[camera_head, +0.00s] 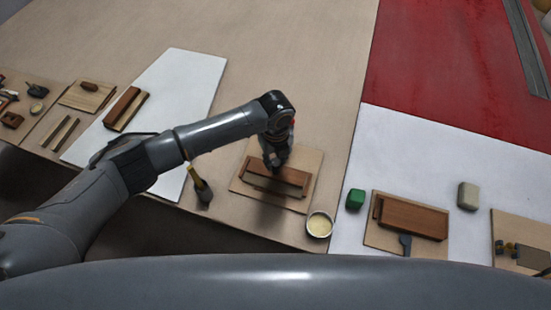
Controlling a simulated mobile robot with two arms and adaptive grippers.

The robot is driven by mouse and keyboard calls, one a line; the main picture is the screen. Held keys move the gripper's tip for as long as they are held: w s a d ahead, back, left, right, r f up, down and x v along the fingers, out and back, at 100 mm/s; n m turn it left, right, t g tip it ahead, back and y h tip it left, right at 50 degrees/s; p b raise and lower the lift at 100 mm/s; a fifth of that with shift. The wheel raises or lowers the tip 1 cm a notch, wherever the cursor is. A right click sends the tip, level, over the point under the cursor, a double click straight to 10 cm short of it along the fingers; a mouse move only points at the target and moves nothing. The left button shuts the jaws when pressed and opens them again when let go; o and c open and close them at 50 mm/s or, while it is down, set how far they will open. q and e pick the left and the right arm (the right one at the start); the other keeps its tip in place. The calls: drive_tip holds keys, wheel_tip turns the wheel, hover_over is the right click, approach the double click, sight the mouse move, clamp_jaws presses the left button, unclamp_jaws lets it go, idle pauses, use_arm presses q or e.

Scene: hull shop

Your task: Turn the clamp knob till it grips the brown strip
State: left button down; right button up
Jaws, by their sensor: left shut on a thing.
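My left gripper (276,162) reaches in from the left and points down at a wooden board (308,165) near the middle. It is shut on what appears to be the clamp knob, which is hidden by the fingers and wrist. Beneath the gripper, a long brown strip (291,174) lies along the board, with a paler edge along its front. Whether the clamp touches the strip cannot be told from here. My right gripper is not in view.
A bowl of pale contents (319,224) stands by the board's front right corner. A yellow-handled brush (200,187) lies to its left. The bench behind is clear.

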sight(276, 162)
use_arm(q)
drive_tip(key=m+b, duration=0.1)
drive_tip(key=m, duration=0.4)
drive_tip(key=shift+m, duration=0.3)
drive_tip(key=shift+m+b, duration=0.85)
drive_tip(key=shift+m, duration=1.25)
drive_tip(key=shift+r, duration=0.1)
drive_tip(key=c, duration=1)
unclamp_jaws()
wheel_tip(276, 162, up, 12)
